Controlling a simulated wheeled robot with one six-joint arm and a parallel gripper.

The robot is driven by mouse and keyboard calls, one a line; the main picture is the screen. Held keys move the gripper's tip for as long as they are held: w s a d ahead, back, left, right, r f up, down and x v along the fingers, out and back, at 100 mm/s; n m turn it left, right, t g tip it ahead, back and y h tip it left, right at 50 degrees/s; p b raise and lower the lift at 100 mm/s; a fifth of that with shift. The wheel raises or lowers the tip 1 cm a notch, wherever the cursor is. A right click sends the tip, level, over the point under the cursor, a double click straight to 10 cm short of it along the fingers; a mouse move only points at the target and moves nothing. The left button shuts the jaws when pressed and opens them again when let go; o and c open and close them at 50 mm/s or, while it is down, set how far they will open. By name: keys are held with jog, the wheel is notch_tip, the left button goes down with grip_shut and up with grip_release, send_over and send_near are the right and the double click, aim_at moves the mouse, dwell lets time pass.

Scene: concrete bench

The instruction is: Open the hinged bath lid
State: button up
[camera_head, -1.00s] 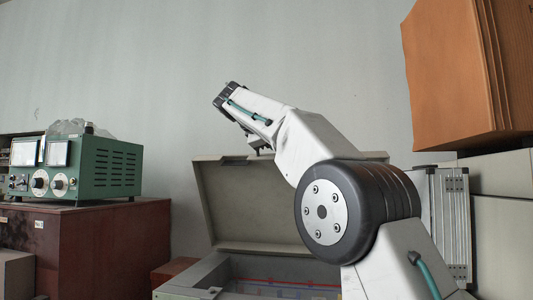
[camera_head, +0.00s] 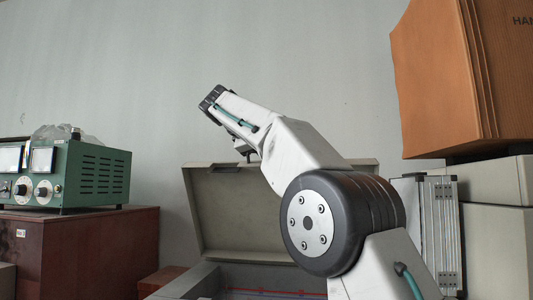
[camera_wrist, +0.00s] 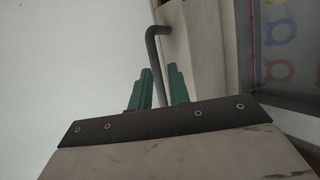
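The beige bath lid (camera_head: 230,210) stands raised and close to upright at the back of the grey bath (camera_head: 190,283) in the head view. A dark bent handle (camera_wrist: 157,50) on the lid shows in the wrist view. In the head view my arm hides the fingers and part of the lid's right side. The bath's inside, with coloured letters, shows at the right of the wrist view.
A green instrument (camera_head: 85,175) sits on a dark red cabinet (camera_head: 80,245) at left. An orange box (camera_head: 450,85) stands on pale cases (camera_head: 495,225) at right, beside a ribbed metal case (camera_head: 440,230). A plain wall is behind.

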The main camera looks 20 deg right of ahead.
jog(key=v, duration=0.6)
jog(key=shift+s, duration=0.15)
jog(key=shift+r, duration=0.15)
jog(key=c, duration=0.3)
jog(key=shift+f, duration=0.2)
grip_shut()
jog(key=n+t+y, duration=0.8)
jog(key=t+y, duration=0.1)
jog(key=t, duration=0.2)
send_near(270, 181)
jog(key=s+a+r+n+t+y, duration=0.2)
jog(key=s+a+n+y, duration=0.2)
jog(key=s+n+y, duration=0.5)
jog(key=w+a+r, duration=0.1)
jog(key=w+r, duration=0.1)
jog(key=w, duration=0.4)
jog(key=w+a+r+n+y, duration=0.1)
jog(key=w+r, duration=0.1)
jog(key=w, duration=0.5)
jog(key=shift+w+a+r, duration=0.2)
jog(key=shift+a+r, duration=0.15)
jog(key=shift+a, duration=0.05)
